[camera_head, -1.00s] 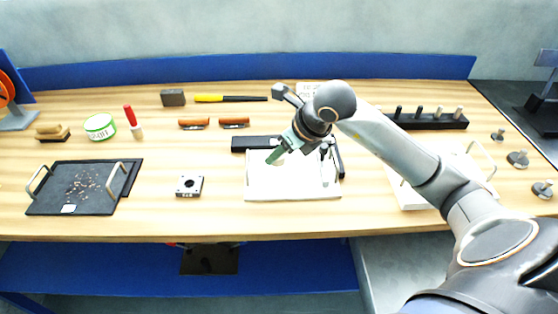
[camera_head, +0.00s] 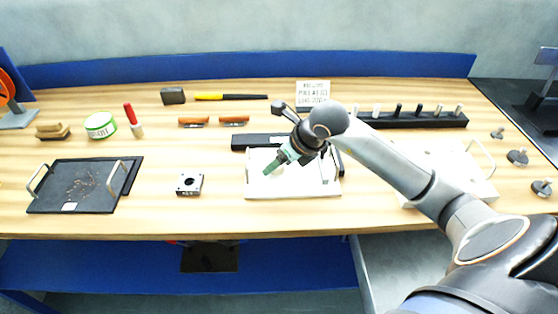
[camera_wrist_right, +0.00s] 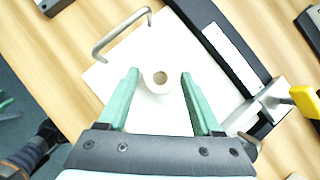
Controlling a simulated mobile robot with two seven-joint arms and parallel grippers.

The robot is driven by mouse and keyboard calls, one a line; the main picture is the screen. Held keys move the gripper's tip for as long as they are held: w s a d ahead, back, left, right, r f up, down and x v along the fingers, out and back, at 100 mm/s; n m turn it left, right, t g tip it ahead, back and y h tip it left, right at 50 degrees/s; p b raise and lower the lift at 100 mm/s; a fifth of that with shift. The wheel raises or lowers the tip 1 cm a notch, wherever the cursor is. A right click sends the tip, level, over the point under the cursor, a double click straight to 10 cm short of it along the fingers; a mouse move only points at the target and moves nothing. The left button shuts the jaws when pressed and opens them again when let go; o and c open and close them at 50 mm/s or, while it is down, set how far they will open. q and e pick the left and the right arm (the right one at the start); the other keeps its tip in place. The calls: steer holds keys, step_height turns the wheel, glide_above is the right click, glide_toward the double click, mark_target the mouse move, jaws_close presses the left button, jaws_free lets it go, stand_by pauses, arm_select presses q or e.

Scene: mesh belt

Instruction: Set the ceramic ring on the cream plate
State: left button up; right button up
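The pale ceramic ring (camera_wrist_right: 159,78) shows in the right wrist view and appears to rest on the cream plate (camera_wrist_right: 190,55), its hole facing up. The plate, a flat pale board with a metal handle, lies mid-bench in the head view (camera_head: 300,188). My right gripper (camera_head: 268,170) is over the plate. In the wrist view its green fingers (camera_wrist_right: 159,74) are open on either side of the ring, with a gap at each side. In the head view I cannot make out the ring behind the gripper. My left gripper is not in view.
A dark bar (camera_head: 255,142) lies along the plate's back edge. A metal block (camera_head: 189,185) and a dark handled tray (camera_head: 75,195) are to the left. Another pale handled board (camera_head: 480,185) is at right, partly behind my arm. A black peg rack (camera_head: 425,121) stands behind it.

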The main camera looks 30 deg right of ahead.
steer(key=shift+o, duration=0.2)
steer(key=shift+r, duration=0.35)
steer(key=v, duration=1.1)
steer(key=shift+s+r, duration=0.25)
steer(key=shift+r, duration=0.05)
